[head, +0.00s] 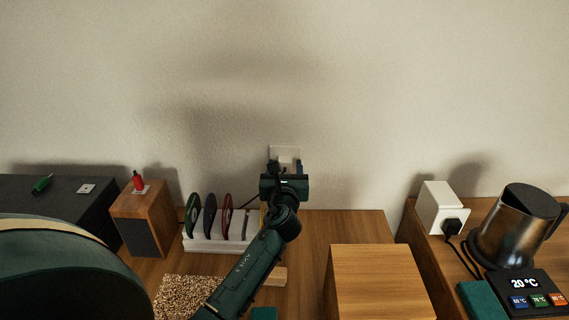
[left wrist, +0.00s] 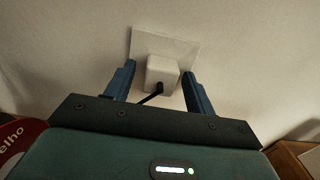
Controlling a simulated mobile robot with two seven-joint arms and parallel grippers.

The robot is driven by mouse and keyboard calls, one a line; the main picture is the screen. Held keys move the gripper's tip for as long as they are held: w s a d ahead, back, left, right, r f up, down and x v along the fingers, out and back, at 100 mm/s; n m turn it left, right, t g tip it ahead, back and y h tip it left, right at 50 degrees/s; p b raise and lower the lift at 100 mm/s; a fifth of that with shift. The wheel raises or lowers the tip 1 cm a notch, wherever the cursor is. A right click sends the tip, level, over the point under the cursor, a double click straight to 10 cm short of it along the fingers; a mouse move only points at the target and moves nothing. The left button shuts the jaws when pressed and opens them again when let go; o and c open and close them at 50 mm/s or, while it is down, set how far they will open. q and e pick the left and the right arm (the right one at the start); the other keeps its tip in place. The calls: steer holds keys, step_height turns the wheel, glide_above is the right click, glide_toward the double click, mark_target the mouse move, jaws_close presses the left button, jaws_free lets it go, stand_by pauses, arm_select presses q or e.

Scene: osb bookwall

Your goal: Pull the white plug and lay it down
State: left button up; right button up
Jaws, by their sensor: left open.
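The white plug (left wrist: 162,73) sits in a white wall socket plate (left wrist: 178,46), with a black cord coming out of its near face. My left gripper (left wrist: 160,80) is open, with one blue finger on each side of the plug; I cannot tell whether either finger touches it. In the head view my left gripper (head: 285,166) is at the wall in front of the socket plate (head: 284,151) and hides most of the plug. My right gripper is not in view.
A white rack (head: 212,244) with several discs stands left of my arm. A wooden block (head: 377,283) stands on the right. A metal kettle (head: 516,228), a white box with a black plug (head: 452,226) and a display (head: 530,292) are farther right. Bare tabletop (head: 350,226) lies behind the block.

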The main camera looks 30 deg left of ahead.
mark_target(285, 168)
arm_select(q)
steer(key=shift+c, duration=0.3)
jaws_close()
stand_by(0.3)
steer(key=shift+s+d, duration=0.1)
steer(key=shift+s, duration=0.05)
steer(key=shift+p+v, duration=0.55)
steer(key=shift+v, duration=0.85)
steer(key=shift+p+v, duration=0.35)
steer(key=shift+v, duration=1.05)
